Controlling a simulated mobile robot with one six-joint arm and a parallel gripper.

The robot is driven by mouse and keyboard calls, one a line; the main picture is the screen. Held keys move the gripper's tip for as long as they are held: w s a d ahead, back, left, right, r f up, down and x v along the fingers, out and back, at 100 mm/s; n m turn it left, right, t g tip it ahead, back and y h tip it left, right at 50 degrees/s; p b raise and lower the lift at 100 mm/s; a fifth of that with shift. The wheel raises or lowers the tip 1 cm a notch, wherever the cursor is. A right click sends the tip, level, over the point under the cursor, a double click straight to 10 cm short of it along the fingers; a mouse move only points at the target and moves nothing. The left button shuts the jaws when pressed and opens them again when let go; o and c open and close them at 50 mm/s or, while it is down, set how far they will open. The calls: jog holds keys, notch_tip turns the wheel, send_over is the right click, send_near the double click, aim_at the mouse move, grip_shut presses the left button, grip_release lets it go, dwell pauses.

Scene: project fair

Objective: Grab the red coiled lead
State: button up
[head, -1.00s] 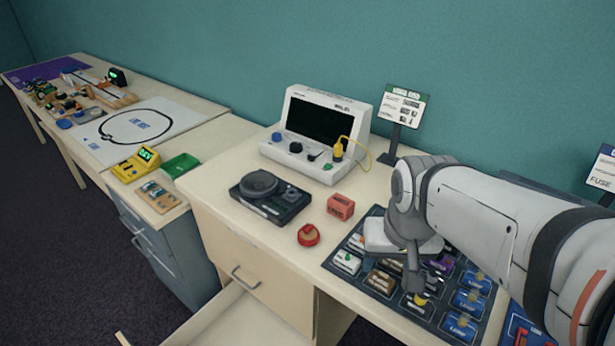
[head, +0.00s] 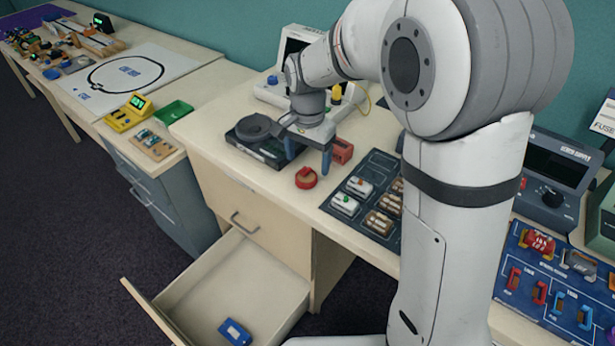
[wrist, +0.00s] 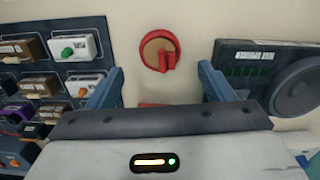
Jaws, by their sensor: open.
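The red coiled lead (head: 306,178) lies on the pale desk top, between the black speaker unit and the dark parts board. In the wrist view the red coiled lead (wrist: 159,50) shows as a red ring with a tan middle and two red stubs. My gripper (head: 307,168) is open above the desk, close to the lead. In the wrist view my gripper (wrist: 158,88) has its two blue fingers spread wide, with the lead beyond them and between their lines. Nothing is between the fingertips. I cannot tell the exact height above the lead.
A red block (head: 342,151) stands just behind the lead. The black speaker unit (head: 262,150) is to its left, and the parts board (head: 352,215) with several modules to its right. An open drawer (head: 205,285) below holds a blue item (head: 235,332).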

aim_at(306, 173)
jog(key=f, duration=0.4)
jog(key=shift+s+a, duration=0.15)
jog(key=shift+s, duration=0.2)
jog(key=shift+f, duration=0.55)
jog(key=shift+c, duration=0.3)
jog(key=c, duration=1)
jog(key=shift+r, duration=0.1)
